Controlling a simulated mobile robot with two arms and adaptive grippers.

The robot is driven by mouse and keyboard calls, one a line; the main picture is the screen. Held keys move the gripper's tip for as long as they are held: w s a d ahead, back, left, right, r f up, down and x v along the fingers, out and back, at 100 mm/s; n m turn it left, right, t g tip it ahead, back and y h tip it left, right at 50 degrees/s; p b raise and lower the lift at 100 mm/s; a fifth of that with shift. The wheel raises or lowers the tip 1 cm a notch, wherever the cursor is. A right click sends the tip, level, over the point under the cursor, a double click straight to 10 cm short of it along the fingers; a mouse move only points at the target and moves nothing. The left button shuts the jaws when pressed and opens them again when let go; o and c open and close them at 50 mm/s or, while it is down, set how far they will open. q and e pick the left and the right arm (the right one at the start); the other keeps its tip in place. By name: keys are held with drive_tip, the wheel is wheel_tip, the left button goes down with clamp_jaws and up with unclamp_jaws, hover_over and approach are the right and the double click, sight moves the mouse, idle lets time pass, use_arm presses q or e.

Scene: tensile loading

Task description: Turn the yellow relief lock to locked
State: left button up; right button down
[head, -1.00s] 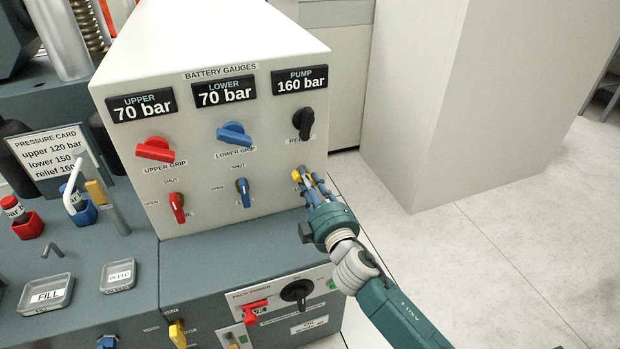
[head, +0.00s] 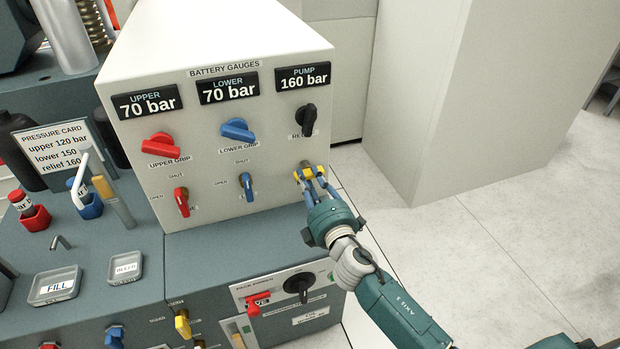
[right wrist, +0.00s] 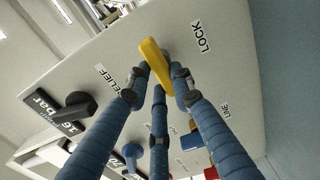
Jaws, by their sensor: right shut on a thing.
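The yellow relief lock (head: 309,173) is a small lever low on the right of the pale gauge box, below the black relief knob (head: 306,118). My right gripper (head: 314,181) is shut on it, with blue fingers around the lever. In the right wrist view the yellow lever (right wrist: 155,60) lies between the fingertips (right wrist: 153,88), slanting across the panel. A LOCK label (right wrist: 200,38) is beside it, and a partly covered RELIEF label is on the other side. The fingers hide part of the lever and its pivot. My left gripper is not in view.
The gauge box (head: 215,65) also carries red (head: 160,144) and blue (head: 237,129) grip knobs and red (head: 182,201) and blue (head: 247,187) shut-off levers. Below is a grey cabinet with a black knob (head: 298,284). Floor to the right is clear.

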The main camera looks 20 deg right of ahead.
drive_tip(key=shift+a+f, duration=0.1)
drive_tip(key=c, duration=1.5)
unclamp_jaws()
drive_tip(key=shift+s, duration=0.1)
drive_tip(key=s, duration=1.2)
drive_tip(key=shift+d, duration=0.25)
drive_tip(key=shift+w, duration=0.1)
